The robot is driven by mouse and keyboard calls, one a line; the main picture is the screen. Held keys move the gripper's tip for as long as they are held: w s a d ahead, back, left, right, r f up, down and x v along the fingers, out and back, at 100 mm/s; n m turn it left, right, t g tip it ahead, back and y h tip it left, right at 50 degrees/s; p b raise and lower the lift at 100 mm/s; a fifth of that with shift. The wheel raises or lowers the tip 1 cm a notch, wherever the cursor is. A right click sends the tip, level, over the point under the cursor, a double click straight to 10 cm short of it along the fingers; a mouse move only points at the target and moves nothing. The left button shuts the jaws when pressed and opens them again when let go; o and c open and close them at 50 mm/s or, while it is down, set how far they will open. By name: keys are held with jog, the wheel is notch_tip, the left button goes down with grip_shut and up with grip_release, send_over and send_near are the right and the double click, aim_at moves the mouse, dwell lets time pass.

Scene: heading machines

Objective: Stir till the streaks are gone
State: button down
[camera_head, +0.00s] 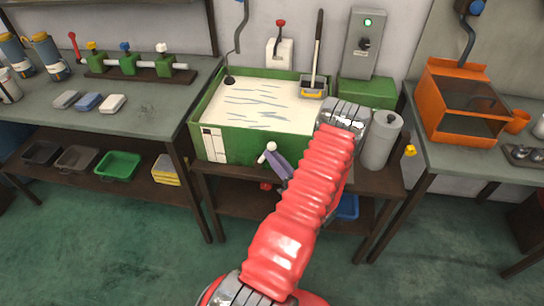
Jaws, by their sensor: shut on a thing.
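A green open tank (235,147) holds a cream-coloured liquid (255,110) with thin dark grey streaks across its surface. A long-handled paddle (318,50) stands nearly upright at the tank's back right corner; its head is grey with a yellow edge. My red ribbed arm reaches from the bottom to a grey joint at the tank's right front.
A grey cylinder (380,139) stands right of the tank. A bench (150,107) with green clamps and small blocks is on the left. An orange open-fronted box (447,122) stands on the right bench. A thin black pipe (241,42) reaches into the tank's back left corner.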

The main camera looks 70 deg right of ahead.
jog(key=shift+a+f, duration=0.1)
jog(key=c, duration=2)
grip_release()
jog(key=shift+s, duration=0.1)
jog(key=shift+s, duration=0.1)
jog(key=v, duration=1.3)
jog(key=shift+s+a, duration=0.2)
jog(key=shift+f, duration=0.1)
